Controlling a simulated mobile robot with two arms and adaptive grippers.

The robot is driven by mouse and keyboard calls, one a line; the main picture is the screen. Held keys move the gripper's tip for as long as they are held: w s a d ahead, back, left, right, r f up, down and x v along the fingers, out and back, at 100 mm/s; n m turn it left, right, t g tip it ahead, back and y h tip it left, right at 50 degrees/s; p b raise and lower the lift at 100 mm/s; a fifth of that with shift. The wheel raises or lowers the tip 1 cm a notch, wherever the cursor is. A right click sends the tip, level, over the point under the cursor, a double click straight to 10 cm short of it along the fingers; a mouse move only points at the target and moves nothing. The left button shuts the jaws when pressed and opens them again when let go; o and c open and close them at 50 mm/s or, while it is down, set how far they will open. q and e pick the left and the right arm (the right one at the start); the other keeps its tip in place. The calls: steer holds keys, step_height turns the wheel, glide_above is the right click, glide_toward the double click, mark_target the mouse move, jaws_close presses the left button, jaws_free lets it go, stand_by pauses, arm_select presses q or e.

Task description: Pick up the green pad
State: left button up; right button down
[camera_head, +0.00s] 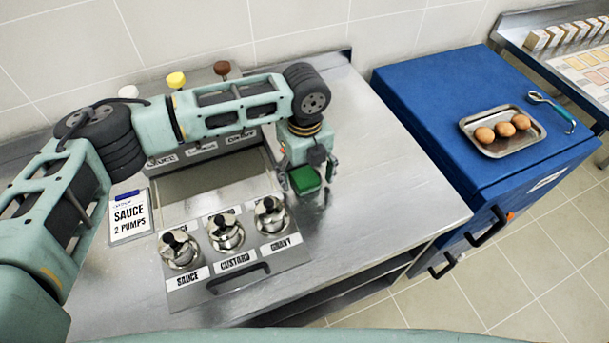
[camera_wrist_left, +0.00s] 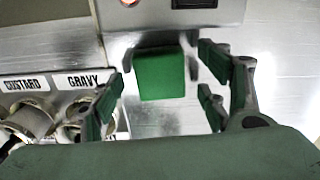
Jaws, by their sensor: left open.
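The green pad (camera_head: 305,180) is a small green block at the steel counter, just right of the sauce station. In the left wrist view the pad (camera_wrist_left: 161,74) shows between my fingers, nearer the upper part of the picture. My left gripper (camera_head: 307,176) is open over the pad, one finger to each side. In the wrist view the gripper (camera_wrist_left: 160,98) has gaps on both sides of the pad, and I see no contact. How far the fingertips reach down beside it I cannot tell. My right gripper is not in view.
The sauce station (camera_head: 215,285), with several lidded pots and pumps, stands left of the pad. A sauce sign (camera_head: 130,216) stands at its left.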

arm_select(q)
steer(key=shift+f, duration=0.6)
steer(key=c, duration=1)
steer(key=shift+c, duration=0.2)
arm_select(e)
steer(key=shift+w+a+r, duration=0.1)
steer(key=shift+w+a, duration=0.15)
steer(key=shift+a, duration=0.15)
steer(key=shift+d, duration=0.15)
